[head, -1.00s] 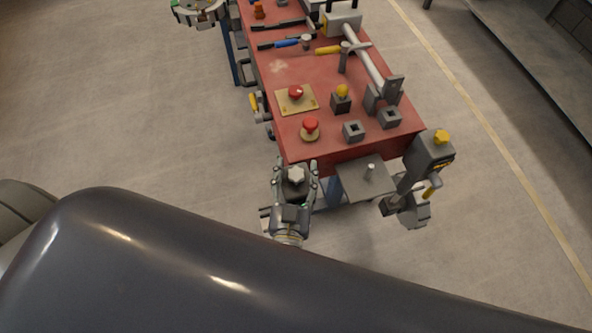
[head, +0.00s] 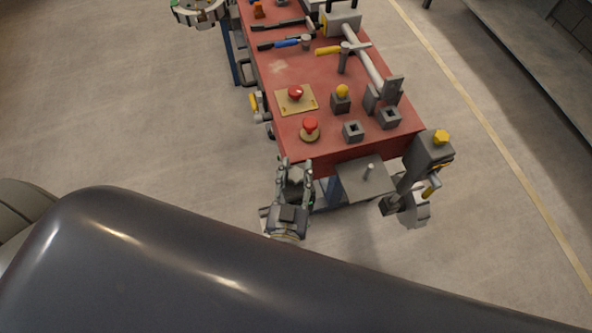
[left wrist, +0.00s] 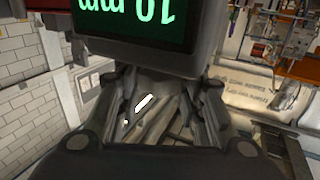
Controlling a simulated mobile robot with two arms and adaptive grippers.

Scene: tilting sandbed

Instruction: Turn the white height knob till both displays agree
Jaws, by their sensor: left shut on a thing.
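My left gripper (head: 295,170) is at the near left corner of the red bench, with its fingers on either side of the height knob. The knob itself is mostly hidden between the fingers in the head view. In the left wrist view the gripper (left wrist: 165,120) shows its dark fingers closed in below a display, with a small white piece, likely the white height knob (left wrist: 145,102), between them. The display (left wrist: 135,18) has green digits, upside down and cut off at the top, that seem to read 10 mm. The second display cannot be made out. My right gripper is not in view.
The red bench top (head: 285,70) holds a red button on a tan plate (head: 296,98), another red button (head: 310,127), a yellow-topped block (head: 341,98) and several tools. A grey post with a yellow knob (head: 441,138) stands right of a grey plate (head: 360,185). Floor on the left is open.

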